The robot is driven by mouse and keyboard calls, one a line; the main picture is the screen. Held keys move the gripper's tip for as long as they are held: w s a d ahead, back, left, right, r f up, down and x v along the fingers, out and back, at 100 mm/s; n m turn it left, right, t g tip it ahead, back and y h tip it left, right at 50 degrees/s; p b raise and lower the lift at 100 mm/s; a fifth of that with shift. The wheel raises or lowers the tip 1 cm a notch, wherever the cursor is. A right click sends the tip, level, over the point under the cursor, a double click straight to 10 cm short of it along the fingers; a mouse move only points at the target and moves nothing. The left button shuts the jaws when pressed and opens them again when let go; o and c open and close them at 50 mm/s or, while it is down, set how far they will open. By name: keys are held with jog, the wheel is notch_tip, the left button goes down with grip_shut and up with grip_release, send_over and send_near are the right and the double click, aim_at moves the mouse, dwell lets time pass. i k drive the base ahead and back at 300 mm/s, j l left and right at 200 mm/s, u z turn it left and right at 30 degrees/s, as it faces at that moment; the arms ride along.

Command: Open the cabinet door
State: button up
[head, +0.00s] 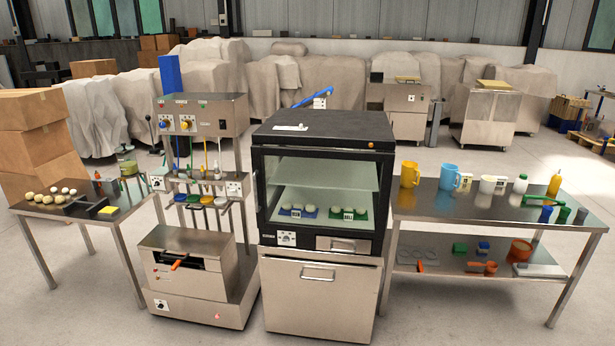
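The cabinet (325,128) stands at the centre of the head view, with a dark top and a steel lower part. Its upper part has a glass front (320,172) in a dark frame, which looks shut. Behind the glass, dough pieces lie on a blue mat (285,214) and a green mat (365,218). Below is a steel door (318,304), shut flush, with a bar handle (318,274) near its top edge. A dial panel (287,239) and a small drawer-like panel (343,244) sit between them. My gripper is not in view.
A steel machine (190,262) with an orange handle stands close on the left. A table (30,208) with dough balls is further left. A steel table (480,212) with mugs and bottles stands close on the right. Boxes and covered machines stand behind.

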aim_at(256, 152)
jog(key=i+j+z, duration=0.3)
jog(key=i+j, duration=1.35)
jog(key=i, duration=0.05)
